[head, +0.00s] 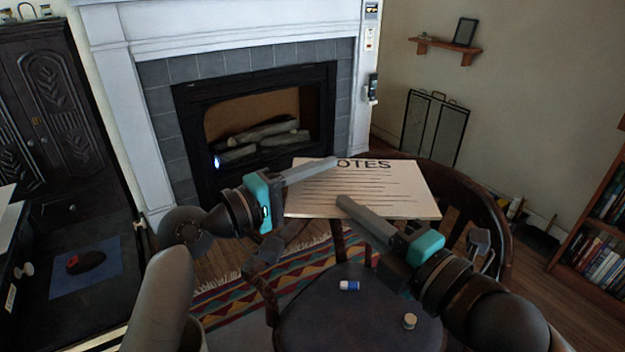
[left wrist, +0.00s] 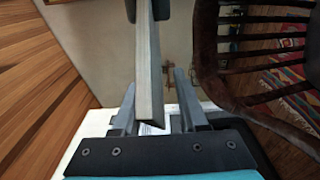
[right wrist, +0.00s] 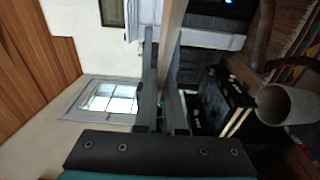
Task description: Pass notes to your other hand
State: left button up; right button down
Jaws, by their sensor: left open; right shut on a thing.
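The notes (head: 385,195) are a thin pale sheet or booklet with a dark "NOTES" title and printed lines, held up above the chair seat. My right gripper (head: 343,201) is shut on their lower edge. My left gripper (head: 333,162) is open at their upper left, one finger covering the start of the title. In the left wrist view the notes (left wrist: 145,70) appear edge-on between the spread fingers (left wrist: 152,98). In the right wrist view the notes (right wrist: 172,35) are edge-on between the fingers (right wrist: 160,85). The far finger of each gripper is hidden in the head view.
A dark round-backed chair (head: 345,325) stands below, with a blue-and-white item (head: 349,286) and a small pale round item (head: 410,321) on its seat. A fireplace (head: 262,125) is behind. A dark cabinet (head: 88,255) is left, a bookshelf (head: 590,235) right.

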pick_arm(q)
jog(key=shift+c, duration=0.4)
grip_shut()
pick_arm(e)
jog(key=c, duration=0.9)
grip_release()
